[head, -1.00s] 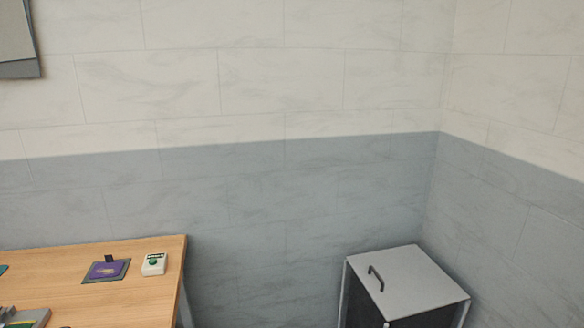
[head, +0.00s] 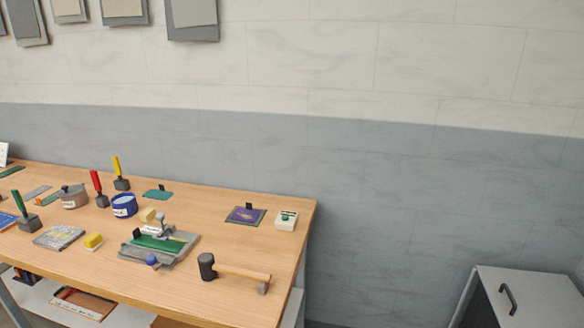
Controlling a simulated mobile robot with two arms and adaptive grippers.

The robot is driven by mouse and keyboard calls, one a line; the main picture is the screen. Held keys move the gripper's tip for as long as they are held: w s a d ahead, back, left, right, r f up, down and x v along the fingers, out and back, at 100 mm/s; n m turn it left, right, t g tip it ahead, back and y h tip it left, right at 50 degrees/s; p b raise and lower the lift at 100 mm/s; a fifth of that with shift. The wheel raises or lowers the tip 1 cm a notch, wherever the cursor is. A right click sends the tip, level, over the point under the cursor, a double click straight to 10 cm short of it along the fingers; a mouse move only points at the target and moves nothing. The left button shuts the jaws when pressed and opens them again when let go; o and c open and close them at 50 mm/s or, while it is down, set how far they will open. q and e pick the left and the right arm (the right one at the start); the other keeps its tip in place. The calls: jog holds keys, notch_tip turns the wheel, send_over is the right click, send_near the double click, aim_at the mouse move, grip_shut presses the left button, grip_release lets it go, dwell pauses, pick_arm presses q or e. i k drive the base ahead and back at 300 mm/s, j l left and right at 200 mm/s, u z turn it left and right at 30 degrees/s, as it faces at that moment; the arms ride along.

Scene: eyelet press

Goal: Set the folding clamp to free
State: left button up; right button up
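What looks like the folding clamp is a grey metal fixture (head: 180,247) with a green strip (head: 160,243) on it, on the wooden table in the head view. A grey upright part (head: 162,226) stands at its back and a blue ball knob (head: 151,260) is at its front edge. The clamp's setting is too small to tell. Neither of my grippers is in view.
The wooden table (head: 225,283) also holds a black-headed mallet (head: 207,266), a purple pad (head: 243,215), a white box with a green button (head: 286,220), a blue tin (head: 124,207) and several tools with coloured handles. A grey cabinet (head: 535,297) stands at right.

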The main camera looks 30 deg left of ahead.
aim_at(159, 217)
jog(key=u, duration=1.85)
